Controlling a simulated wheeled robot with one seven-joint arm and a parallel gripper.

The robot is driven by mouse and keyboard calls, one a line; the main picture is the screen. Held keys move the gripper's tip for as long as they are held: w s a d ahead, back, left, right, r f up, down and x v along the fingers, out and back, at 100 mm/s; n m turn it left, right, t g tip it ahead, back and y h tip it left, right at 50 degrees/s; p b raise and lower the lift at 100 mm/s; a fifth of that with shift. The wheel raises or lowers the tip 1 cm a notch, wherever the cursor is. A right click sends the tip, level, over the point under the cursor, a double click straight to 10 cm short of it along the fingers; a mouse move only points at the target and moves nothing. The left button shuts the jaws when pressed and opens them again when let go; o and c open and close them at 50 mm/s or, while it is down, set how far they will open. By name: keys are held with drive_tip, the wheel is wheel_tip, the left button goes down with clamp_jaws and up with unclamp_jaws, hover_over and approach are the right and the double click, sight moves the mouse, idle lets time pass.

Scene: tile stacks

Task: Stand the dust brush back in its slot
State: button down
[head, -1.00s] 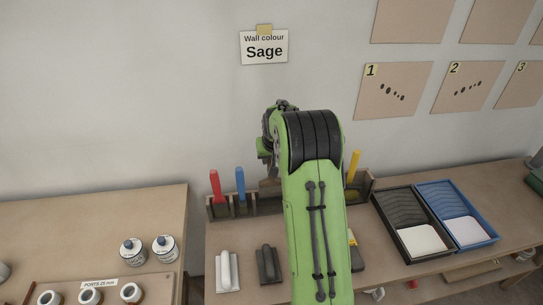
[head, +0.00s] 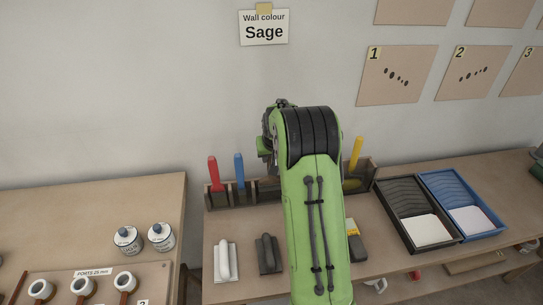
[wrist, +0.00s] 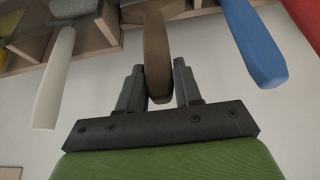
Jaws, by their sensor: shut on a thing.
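In the wrist view a brown handle (wrist: 157,45), which I take to be the dust brush's, lies between the fingers of my gripper (wrist: 158,82). The gripper is shut on it. The brush's far end runs out of the top of that view, so its bristles are hidden. The slotted wooden rack (wrist: 193,7) is right at that end; I cannot tell whether the brush is inside a slot. In the head view the rack (head: 217,200) stands against the wall. My arm hides my gripper, the brush and the rack's middle there.
A blue handle (head: 239,170) and a red handle (head: 214,174) stand in the rack's left part, a yellow handle (head: 356,152) in its right. In the wrist view a white handle (wrist: 54,78) is close to my gripper. Trays (head: 384,187) lie at right.

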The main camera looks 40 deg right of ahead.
drive_tip(key=shift+f+b, duration=0.5)
drive_tip(key=shift+f, duration=0.05)
drive_tip(key=c, duration=0.7)
unclamp_jaws()
drive_tip(key=shift+r, duration=0.1)
drive_tip(key=p+v, duration=0.3)
drive_tip(key=v, duration=1.2)
drive_tip(key=shift+s+r, duration=0.2)
drive_tip(key=shift+r, duration=0.05)
drive_tip(key=s+a+r+n+p, duration=0.1)
drive_tip(key=s+a+r+p, duration=0.1)
drive_tip(key=s+a+r, duration=0.35)
drive_tip(key=s+a+r+n+p, duration=0.1)
drive_tip(key=s+a, duration=0.4)
drive_tip(key=s, duration=0.1)
drive_tip(key=s+a+n+y, duration=0.1)
drive_tip(key=s+a, duration=0.4)
drive_tip(key=s, duration=0.2)
drive_tip(key=s+a+r+n+y+p, duration=0.1)
drive_tip(key=s+a+n, duration=0.1)
drive_tip(key=s+a, duration=0.3)
drive_tip(key=shift+s+a+r+t+p, duration=0.2)
drive_tip(key=shift+s, duration=0.35)
drive_tip(key=shift+s+a+r+t+p, duration=0.15)
drive_tip(key=shift+s+a+t, duration=0.05)
drive_tip(key=shift+s, duration=0.35)
